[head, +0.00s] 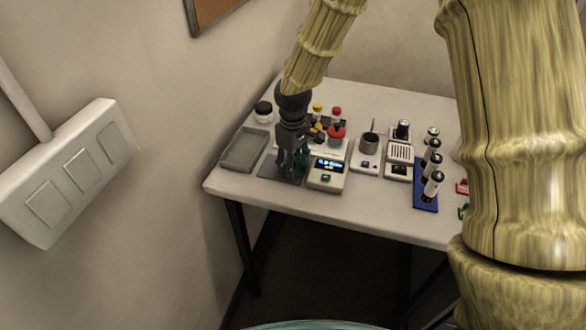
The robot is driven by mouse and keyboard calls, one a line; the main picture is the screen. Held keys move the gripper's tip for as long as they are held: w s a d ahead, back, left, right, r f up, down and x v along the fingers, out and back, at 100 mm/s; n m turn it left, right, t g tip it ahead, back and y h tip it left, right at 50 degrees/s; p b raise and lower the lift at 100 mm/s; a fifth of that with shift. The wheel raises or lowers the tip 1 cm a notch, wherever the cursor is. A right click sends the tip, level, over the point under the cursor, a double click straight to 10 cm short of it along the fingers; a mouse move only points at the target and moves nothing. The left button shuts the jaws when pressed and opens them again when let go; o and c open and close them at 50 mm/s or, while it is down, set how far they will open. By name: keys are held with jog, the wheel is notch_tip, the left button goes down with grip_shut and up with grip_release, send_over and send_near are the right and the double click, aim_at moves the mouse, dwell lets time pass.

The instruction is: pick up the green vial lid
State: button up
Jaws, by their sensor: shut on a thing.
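My gripper (292,168) is over the left part of the white table, pointing down, just left of a white device with a lit display (328,168). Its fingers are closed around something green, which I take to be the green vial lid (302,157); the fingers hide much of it. It is low over a dark mat (268,171), and I cannot tell whether it touches the mat. Another small green thing (463,211) shows at the table's right, partly hidden by my arm.
A grey tray (232,160) and a black-lidded jar (263,111) stand left. Red- and yellow-capped vials (317,110) are behind my gripper. A beaker device (367,158) and a blue rack (424,205) of vials stand right. The table's front edge is mostly bare.

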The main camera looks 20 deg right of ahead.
jog(key=shift+r, duration=0.1)
jog(key=shift+r+b, duration=0.45)
jog(key=shift+r, duration=0.5)
jog(key=shift+s+a+r+b, duration=0.1)
jog(key=shift+s+r+b, duration=0.3)
jog(key=shift+r, duration=0.3)
jog(key=s+a+r+b, duration=0.1)
jog(key=s+a+b, duration=0.2)
jog(key=s, duration=1.1)
jog(key=w+r+n+p, duration=0.2)
jog(key=w+r+p, duration=0.3)
jog(key=p, duration=1.5)
notch_tip(320, 180, up, 2)
jog(key=shift+w+d+r+n, duration=0.2)
jog(key=shift+d+r+n, duration=0.05)
jog(key=shift+n, duration=0.05)
